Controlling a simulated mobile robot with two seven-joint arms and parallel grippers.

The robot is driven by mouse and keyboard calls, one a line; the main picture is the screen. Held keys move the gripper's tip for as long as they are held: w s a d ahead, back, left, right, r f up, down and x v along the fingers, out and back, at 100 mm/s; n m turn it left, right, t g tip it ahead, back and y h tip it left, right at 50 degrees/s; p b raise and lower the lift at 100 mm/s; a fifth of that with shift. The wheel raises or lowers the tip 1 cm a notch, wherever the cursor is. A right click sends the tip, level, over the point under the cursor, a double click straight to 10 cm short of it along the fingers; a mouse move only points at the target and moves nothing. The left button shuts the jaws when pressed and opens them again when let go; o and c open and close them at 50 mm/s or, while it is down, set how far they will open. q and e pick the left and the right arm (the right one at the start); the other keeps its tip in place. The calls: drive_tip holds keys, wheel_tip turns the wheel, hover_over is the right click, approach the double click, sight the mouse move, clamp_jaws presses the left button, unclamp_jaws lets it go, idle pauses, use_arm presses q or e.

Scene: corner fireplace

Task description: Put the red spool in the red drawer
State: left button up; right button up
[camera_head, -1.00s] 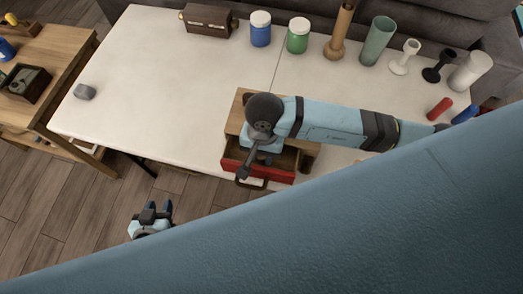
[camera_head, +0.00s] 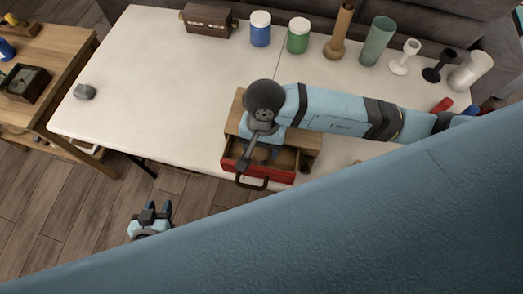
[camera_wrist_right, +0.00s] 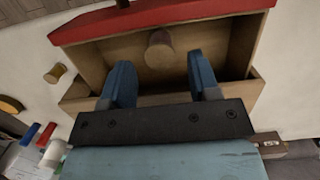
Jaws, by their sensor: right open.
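The red drawer (camera_head: 283,177) is pulled out of a wooden box (camera_head: 233,119) on the white table. It also shows in the right wrist view, its red front (camera_wrist_right: 165,16) at the top. A round wooden-topped spool (camera_wrist_right: 159,50) stands inside the drawer; its side is mostly hidden, so I cannot tell its colour. My right gripper (camera_wrist_right: 161,78) is open over the drawer, the spool just beyond and between its fingertips, with no contact visible. My left gripper (camera_head: 157,211) is open and empty, in front of the table over the floor.
Another wooden-topped piece (camera_wrist_right: 55,73) is on the table beside the box. A red cylinder (camera_head: 442,105) and a blue one lie at the table's right. Jars, vases and candle holders line the back edge. A grey stone (camera_head: 84,92) lies at left; the table's left half is otherwise clear.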

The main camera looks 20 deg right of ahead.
wheel_tip(320, 180, up, 9)
drive_tip(key=w, duration=0.1)
drive_tip(key=shift+d+f+b, duration=0.15)
drive_tip(key=shift+d+b, duration=0.15)
drive_tip(key=shift+d, duration=0.05)
idle(0.3)
